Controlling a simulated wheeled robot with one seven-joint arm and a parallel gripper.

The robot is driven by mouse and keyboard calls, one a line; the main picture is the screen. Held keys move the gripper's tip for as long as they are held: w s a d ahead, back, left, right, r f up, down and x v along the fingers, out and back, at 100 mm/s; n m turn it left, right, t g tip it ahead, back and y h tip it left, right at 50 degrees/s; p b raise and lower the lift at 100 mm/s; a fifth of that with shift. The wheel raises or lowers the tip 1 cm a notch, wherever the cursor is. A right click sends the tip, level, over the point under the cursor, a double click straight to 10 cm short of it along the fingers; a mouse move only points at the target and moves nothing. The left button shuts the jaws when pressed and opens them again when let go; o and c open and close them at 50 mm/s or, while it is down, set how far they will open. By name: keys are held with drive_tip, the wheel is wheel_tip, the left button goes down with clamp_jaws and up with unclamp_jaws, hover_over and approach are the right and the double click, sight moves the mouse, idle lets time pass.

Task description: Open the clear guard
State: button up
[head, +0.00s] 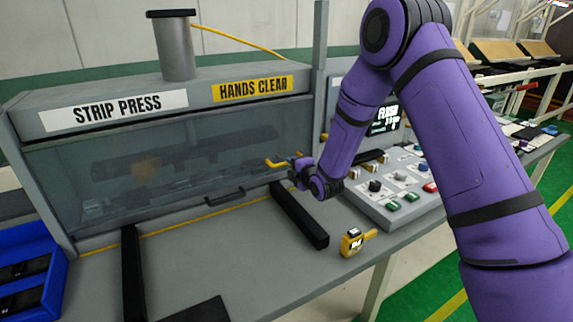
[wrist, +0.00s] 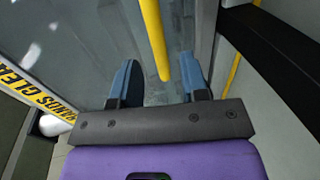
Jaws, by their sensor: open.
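The clear guard (head: 150,170) is a see-through panel across the front of the strip press, and it is down. A black handle (head: 225,197) sits at its lower edge. Dark parts show dimly behind it. My gripper (head: 290,164) is at the guard's right end, to the right of and above the black handle. A yellow bar (head: 276,164) sticks out beside it. In the wrist view the yellow bar (wrist: 155,40) reaches between my two blue fingers (wrist: 163,82), which are apart. Whether a finger touches the bar cannot be told.
The control panel (head: 372,212) with buttons and knobs stands right of the press. A yellow handheld device (head: 356,241) lies on the bench near black rails (head: 300,215). A blue bin (head: 50,255) is at the left. The bench between the rails is mostly clear.

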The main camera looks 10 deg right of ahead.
drive_tip(key=shift+x, duration=2.3)
clamp_jaws()
